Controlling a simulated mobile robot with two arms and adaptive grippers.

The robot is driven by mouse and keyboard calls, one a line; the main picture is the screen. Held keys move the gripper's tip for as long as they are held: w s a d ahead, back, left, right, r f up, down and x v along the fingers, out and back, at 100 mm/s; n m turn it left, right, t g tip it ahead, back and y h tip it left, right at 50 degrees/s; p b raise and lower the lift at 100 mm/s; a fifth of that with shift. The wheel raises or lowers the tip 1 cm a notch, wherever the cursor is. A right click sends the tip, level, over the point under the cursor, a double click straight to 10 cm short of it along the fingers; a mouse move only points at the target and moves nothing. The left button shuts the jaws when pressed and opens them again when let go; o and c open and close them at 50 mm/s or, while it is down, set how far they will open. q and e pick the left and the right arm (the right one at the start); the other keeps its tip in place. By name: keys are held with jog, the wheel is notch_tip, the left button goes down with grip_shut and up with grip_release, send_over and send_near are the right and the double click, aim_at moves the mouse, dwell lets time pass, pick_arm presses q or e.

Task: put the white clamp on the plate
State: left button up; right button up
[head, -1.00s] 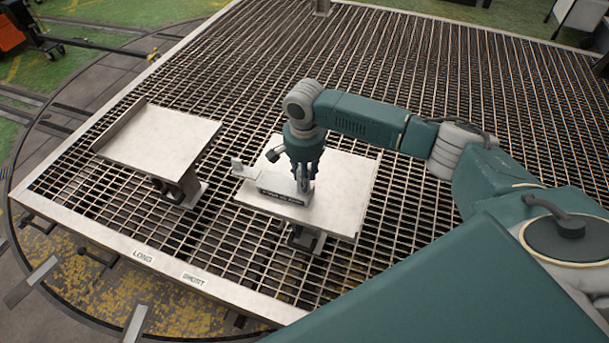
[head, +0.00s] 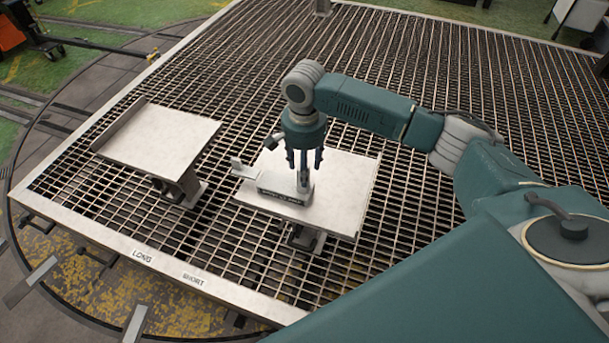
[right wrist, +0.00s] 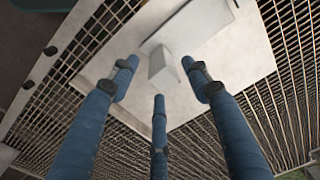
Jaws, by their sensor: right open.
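The white clamp (head: 284,196), a pale piece with a black label strip along its near side and an upright post, rests on the right-hand plate (head: 345,190). In the right wrist view the pale upright parts of the clamp (right wrist: 161,64) stand over the pale plate (right wrist: 125,48). My right gripper (head: 304,162) is open, fingers pointing down, just above the clamp with its post below them. My left gripper is not in view.
A second pale plate (head: 160,140) with a raised left edge stands empty to the left. Both plates stand on supports over a metal grating (head: 400,75). LONG and SHORT labels mark the grating's front frame. Grating is clear behind the plates.

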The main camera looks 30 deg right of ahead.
notch_tip(320, 180, up, 8)
jog(key=shift+s+a+r+b, duration=0.1)
jog(key=shift+s+b, duration=0.05)
jog(key=shift+b, duration=0.3)
